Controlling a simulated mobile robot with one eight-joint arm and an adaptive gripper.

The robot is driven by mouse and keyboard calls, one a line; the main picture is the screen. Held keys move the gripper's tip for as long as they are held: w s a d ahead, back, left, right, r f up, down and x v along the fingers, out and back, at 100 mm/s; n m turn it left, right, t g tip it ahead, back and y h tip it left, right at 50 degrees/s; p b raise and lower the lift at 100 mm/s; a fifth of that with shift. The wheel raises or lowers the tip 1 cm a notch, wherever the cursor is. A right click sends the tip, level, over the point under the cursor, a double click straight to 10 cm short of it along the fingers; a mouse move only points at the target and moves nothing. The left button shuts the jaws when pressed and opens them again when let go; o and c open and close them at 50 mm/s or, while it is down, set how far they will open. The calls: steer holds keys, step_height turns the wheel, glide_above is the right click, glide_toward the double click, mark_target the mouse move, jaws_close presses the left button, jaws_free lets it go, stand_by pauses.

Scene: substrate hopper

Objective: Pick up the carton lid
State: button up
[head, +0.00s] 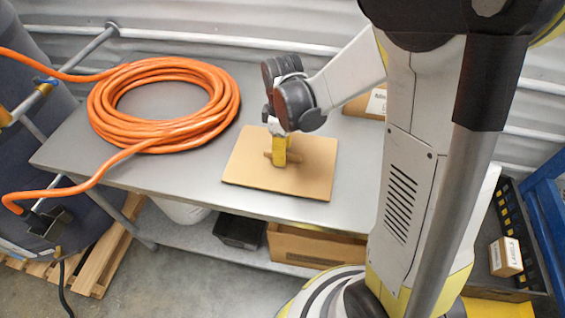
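The carton lid (240,168) is a flat tan rectangular board with a small brown bar handle (294,157) at its middle. It appears to lie flat on the grey metal table, near the front edge. My gripper (279,152) points down over the middle of the lid. A yellow finger stands in front of the handle, with the handle's ends showing on both sides. The other finger is hidden, so I cannot tell whether the gripper is closed on the handle.
A coiled orange hose (215,105) fills the left part of the grey table (205,190). A cardboard box (358,106) sits at the back right, partly behind my arm. Below are a black bin (238,232) and an open carton (310,248). Bare tabletop lies between hose and lid.

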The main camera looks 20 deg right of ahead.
steer(key=shift+f, duration=0.55)
steer(key=shift+r, duration=0.1)
jaws_close()
